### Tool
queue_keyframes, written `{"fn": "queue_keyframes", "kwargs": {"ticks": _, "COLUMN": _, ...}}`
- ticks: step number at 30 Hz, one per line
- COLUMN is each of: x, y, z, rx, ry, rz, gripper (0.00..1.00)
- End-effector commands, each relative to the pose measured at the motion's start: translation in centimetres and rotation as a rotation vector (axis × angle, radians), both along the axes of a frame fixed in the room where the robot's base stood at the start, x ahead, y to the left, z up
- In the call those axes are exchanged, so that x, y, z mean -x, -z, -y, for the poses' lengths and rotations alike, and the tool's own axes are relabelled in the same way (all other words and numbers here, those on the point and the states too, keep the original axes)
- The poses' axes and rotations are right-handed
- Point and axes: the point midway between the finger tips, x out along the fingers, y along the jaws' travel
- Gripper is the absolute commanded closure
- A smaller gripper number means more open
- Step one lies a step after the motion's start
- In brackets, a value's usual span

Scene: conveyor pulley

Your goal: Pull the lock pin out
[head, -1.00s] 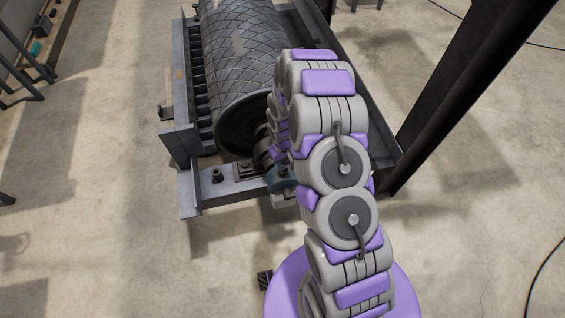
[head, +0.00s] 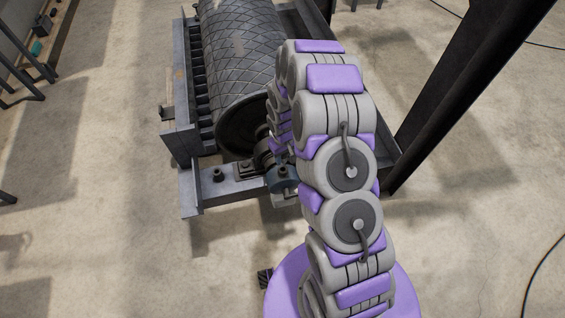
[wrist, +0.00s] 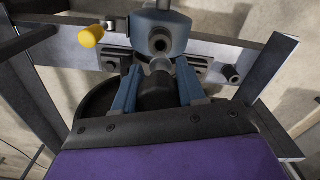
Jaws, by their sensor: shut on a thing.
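In the wrist view my gripper (wrist: 158,72) has its two blue fingers on either side of a dark cylindrical part (wrist: 157,92) with a paler grey end, in line with the blue bearing housing (wrist: 158,36). I cannot tell whether this part is the lock pin. A yellow knob or handle (wrist: 90,36) sticks out at the beam, up and left of the fingers and apart from them. In the head view my arm hides the gripper and the yellow part; the blue bearing housing (head: 282,178) shows beside the arm.
A ridged pulley drum (head: 243,65) lies in a dark steel frame (head: 178,130). A cross beam (head: 225,190) with bolts carries the bearing. A dark steel post (head: 470,80) stands to the right of my arm.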

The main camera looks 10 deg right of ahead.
Motion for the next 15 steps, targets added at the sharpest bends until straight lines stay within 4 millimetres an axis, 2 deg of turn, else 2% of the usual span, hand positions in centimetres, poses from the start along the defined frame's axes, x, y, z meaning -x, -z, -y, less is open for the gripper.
{"fn": "queue_keyframes", "kwargs": {"ticks": 15, "x": -0.1, "y": -2.5, "z": 0.0, "rx": -0.001, "ry": 0.000, "rz": 0.002, "gripper": 1.00}}
